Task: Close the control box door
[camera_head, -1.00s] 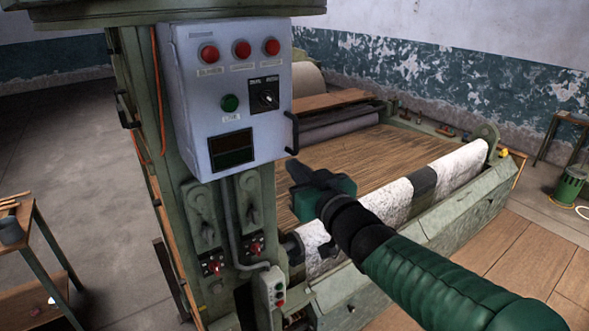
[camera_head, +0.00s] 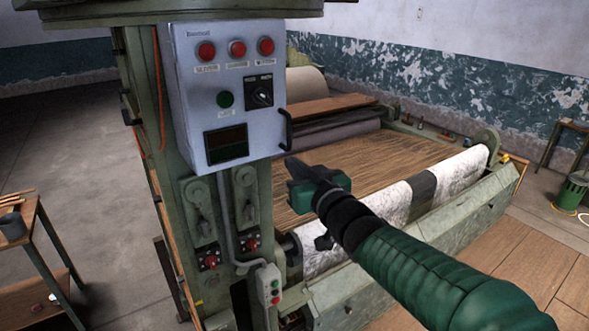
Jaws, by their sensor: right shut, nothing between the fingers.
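The pale grey control box (camera_head: 185,95) is mounted on the green machine post. Its door (camera_head: 240,125) carries red and green buttons, a rotary switch and a dark display. The door looks flush with the box; I cannot tell whether a small gap is left. A black handle (camera_head: 287,130) is on the door's right edge. My right gripper (camera_head: 291,168) is shut and empty, just below and right of the handle, apart from it in the picture. My left gripper is not in view.
The post with levers and red knobs (camera_head: 208,263) stands below the box. A roller with pale cloth (camera_head: 395,207) and the machine bed (camera_head: 385,160) lie behind my right arm. A small table (camera_head: 30,215) stands at left. The floor between it and the machine is clear.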

